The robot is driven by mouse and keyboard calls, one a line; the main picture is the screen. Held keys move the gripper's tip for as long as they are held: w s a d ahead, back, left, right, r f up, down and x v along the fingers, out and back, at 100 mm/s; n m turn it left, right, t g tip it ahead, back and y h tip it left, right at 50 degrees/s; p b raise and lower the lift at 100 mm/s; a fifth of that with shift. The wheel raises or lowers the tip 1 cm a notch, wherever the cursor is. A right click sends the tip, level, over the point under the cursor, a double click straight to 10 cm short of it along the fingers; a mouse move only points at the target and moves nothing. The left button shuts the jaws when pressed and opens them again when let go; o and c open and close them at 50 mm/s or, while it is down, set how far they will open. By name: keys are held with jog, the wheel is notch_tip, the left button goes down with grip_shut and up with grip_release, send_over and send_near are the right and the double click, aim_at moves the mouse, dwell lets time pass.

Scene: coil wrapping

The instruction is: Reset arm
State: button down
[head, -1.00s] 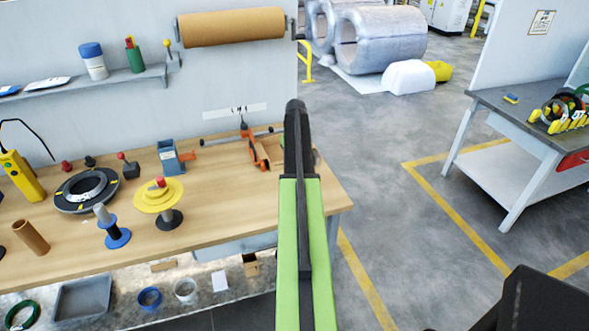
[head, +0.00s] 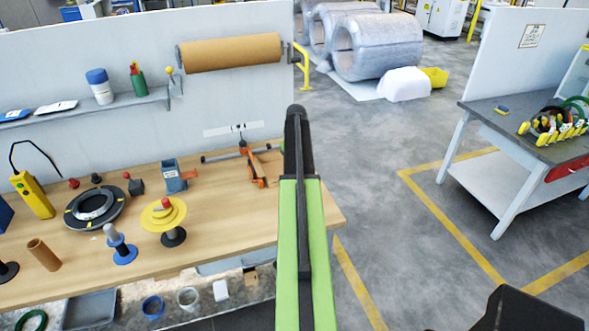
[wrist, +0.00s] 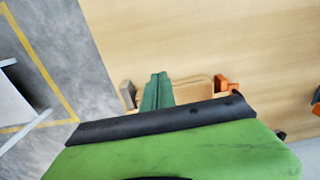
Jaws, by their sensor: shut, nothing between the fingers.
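My gripper (wrist: 158,76) shows in the wrist view as two dark green fingers lying together, shut and empty. It is over the wooden workbench (wrist: 210,45), in front of a tool with orange and grey ends (wrist: 232,113); I cannot tell the gap between them. In the head view my green and black arm points straight ahead past the bench's right end, and the gripper is hidden. The bench (head: 215,210) is at the left there, with an orange tool (head: 252,167) close left of the arm.
The bench holds a yellow spool (head: 164,215), a dark coil ring (head: 95,208), a blue-based spindle (head: 122,245) and a yellow control box (head: 32,195). A brown paper roll (head: 230,53) hangs behind. A grey table (head: 500,125) stands right. Open floor (head: 380,150) lies between.

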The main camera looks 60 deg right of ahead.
jog(key=w+a+n, duration=0.1)
jog(key=w+a, duration=0.3)
jog(key=a, duration=0.6)
jog(key=w+a+n, duration=0.1)
jog(key=w+a, duration=0.3)
jog(key=a, duration=0.5)
jog(key=w+a+n, duration=0.1)
jog(key=w+a, duration=0.3)
jog(key=a, duration=0.6)
jog(key=s+a+n, duration=0.2)
jog(key=a, duration=1.4)
jog(key=s+a+n+b, duration=0.1)
jog(key=s+a+n, duration=0.1)
jog(key=a, duration=1.5)
jog(key=shift+f, duration=0.25)
jog(key=shift+s, duration=0.1)
